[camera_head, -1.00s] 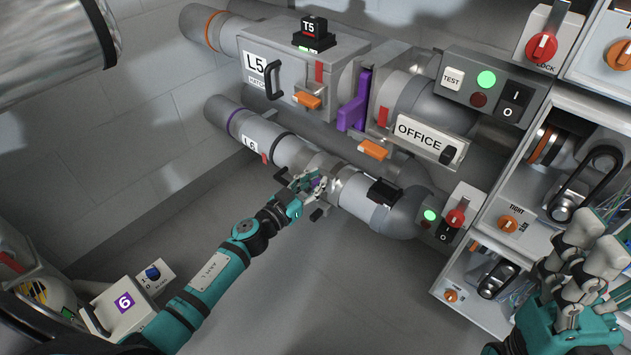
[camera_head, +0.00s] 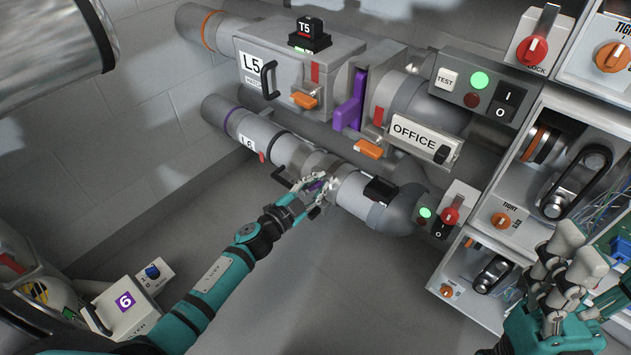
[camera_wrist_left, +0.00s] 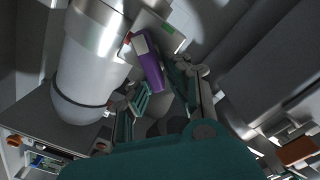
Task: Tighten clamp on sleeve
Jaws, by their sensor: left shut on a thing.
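The grey sleeve (camera_head: 320,167) sits on the lower L6 pipe, left of the wider grey elbow. A purple clamp handle (camera_wrist_left: 152,70) shows in the left wrist view, close against the pale pipe. In the head view only a little purple (camera_head: 315,186) shows between the fingers. My left gripper (camera_head: 313,192) is at the front of the sleeve, shut on the purple handle; its fingers (camera_wrist_left: 160,88) lie on both sides of it. The fingers hide much of the clamp. My right gripper (camera_head: 578,275) is at the lower right, away from the sleeve; its jaw state is unclear.
The upper L5 housing (camera_head: 300,65) has a purple slide plate (camera_head: 350,105) and orange latches. An OFFICE sign (camera_head: 420,130) hangs above the elbow. A switch box (camera_head: 440,215) and belt-drive panels (camera_head: 545,190) stand at right. The floor (camera_head: 330,290) below the pipe is clear.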

